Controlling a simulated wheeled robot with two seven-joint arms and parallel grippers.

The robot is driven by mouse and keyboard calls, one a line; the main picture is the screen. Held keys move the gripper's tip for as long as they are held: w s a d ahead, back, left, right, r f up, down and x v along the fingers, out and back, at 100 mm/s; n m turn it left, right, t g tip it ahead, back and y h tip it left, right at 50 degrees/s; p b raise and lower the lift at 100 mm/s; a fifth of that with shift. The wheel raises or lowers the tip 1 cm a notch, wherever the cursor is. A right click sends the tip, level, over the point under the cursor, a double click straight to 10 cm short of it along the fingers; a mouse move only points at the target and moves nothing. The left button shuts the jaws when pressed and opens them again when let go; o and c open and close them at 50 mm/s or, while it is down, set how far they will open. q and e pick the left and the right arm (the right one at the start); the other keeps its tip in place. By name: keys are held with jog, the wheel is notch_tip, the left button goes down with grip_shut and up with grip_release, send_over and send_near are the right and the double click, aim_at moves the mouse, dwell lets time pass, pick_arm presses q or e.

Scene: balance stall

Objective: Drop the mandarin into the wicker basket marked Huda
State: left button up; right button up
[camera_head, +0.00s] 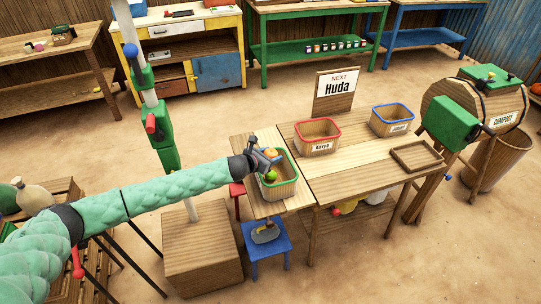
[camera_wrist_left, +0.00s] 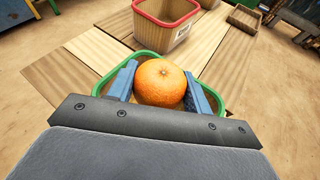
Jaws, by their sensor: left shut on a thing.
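My left gripper (camera_head: 265,157) is shut on the mandarin (camera_head: 271,152). In the left wrist view the orange mandarin (camera_wrist_left: 160,82) sits between the two blue fingers. Below it is a green-rimmed wicker basket (camera_head: 285,191), whose rim (camera_wrist_left: 145,53) shows behind the fingers. A green fruit (camera_head: 270,177) shows in that basket; I cannot read a name on it. A sign (camera_head: 335,90) reads "NEXT Huda" at the table's back. A red-rimmed basket (camera_head: 317,137) has a label like "Kenya". A blue-rimmed basket (camera_head: 391,122) has a label too small to read surely. My right gripper is not in view.
The wooden table (camera_head: 350,178) carries the red and blue baskets and a shallow wooden tray (camera_head: 416,156). A blue stool (camera_head: 266,243) stands in front. A compost drum (camera_head: 470,108) stands at the right. Benches line the back wall.

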pick_arm(q)
jog(key=o, duration=1.1)
jog(key=shift+c, duration=0.2)
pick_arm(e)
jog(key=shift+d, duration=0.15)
pick_arm(q)
jog(key=shift+s, duration=0.1)
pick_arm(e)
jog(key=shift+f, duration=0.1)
pick_arm(q)
jog(key=shift+s+a, duration=0.15)
jog(key=shift+a, duration=0.05)
jog(key=b+v, duration=0.2)
jog(key=v, duration=0.3)
jog(key=shift+s+a+r, duration=0.1)
jog(key=shift+a, duration=0.05)
jog(key=shift+b+v, duration=0.35)
jog(key=shift+v, duration=0.55)
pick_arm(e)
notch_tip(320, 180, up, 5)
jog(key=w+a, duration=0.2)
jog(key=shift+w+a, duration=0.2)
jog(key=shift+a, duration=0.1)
pick_arm(q)
jog(key=shift+r, duration=0.1)
